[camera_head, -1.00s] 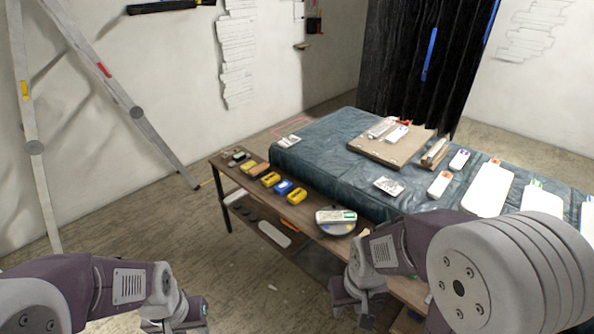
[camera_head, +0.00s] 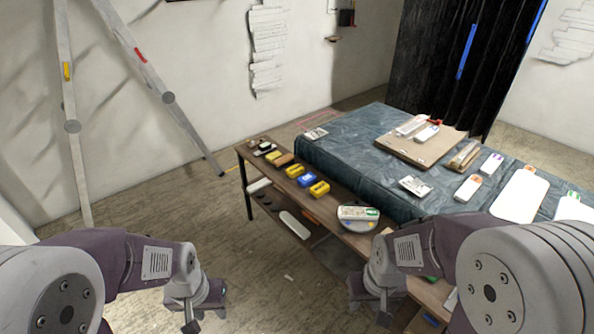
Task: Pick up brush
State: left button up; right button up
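I cannot pick out a brush for certain. My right gripper (camera_head: 372,312) is low in front of the bench's near part. Neither shows a held thing, and their finger openings are unclear.
A round pad with a white label (camera_head: 358,213) lies on the bench. A ladder (camera_head: 73,127) leans at the left. The floor (camera_head: 190,210) left of the bench is clear.

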aim_at(285, 161)
jog(key=i+j+z, duration=0.2)
jog(key=i+z, duration=0.15)
jog(key=i+j+z, duration=0.3)
jog(key=i, duration=0.15)
jog(key=i+j+z, duration=0.65)
jog(key=j, duration=0.2)
jog(key=i+j+z, duration=0.2)
jog(key=j+z, duration=0.15)
jog(key=j, duration=0.15)
jog(key=i+j+z, duration=0.15)
jog(key=j+z, duration=0.15)
jog(key=j, duration=0.25)
